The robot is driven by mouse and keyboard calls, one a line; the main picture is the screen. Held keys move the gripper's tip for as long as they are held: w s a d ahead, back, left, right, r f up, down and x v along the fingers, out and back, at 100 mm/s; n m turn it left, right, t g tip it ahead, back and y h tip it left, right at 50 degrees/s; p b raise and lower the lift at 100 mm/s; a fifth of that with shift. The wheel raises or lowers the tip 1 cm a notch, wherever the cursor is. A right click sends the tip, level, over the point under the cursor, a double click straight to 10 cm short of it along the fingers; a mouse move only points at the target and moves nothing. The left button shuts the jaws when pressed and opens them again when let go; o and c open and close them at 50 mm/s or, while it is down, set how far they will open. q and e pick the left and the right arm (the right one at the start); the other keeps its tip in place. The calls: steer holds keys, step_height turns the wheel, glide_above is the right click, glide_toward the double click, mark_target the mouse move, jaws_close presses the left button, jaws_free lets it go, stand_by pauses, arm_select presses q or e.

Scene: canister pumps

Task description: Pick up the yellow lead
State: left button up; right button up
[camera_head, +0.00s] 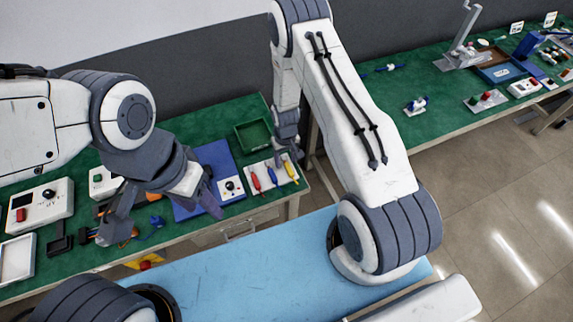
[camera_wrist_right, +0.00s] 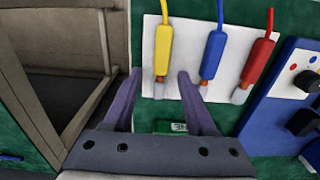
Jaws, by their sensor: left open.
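The yellow lead (camera_head: 291,170) lies on a white card at the right end of the green bench, beside a blue lead (camera_head: 272,175) and a red lead (camera_head: 256,182). In the right wrist view the yellow lead (camera_wrist_right: 163,48) has its metal tip between the spread fingertips of my right gripper (camera_wrist_right: 159,74), with gaps on both sides. In the head view my right gripper (camera_head: 289,153) is over the card, its fingers partly hidden. My left gripper (camera_head: 163,210) is open and empty above the bench, left of the leads.
A blue panel (camera_head: 209,165) with a knob stands left of the white card (camera_wrist_right: 187,22). A green tray (camera_head: 253,134) is behind it. The bench edge and a brown frame (camera_wrist_right: 70,45) are close to the right gripper. Another bench (camera_head: 425,75) holds more parts.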

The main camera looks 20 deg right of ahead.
jaws_close()
steer(key=shift+r, duration=0.15)
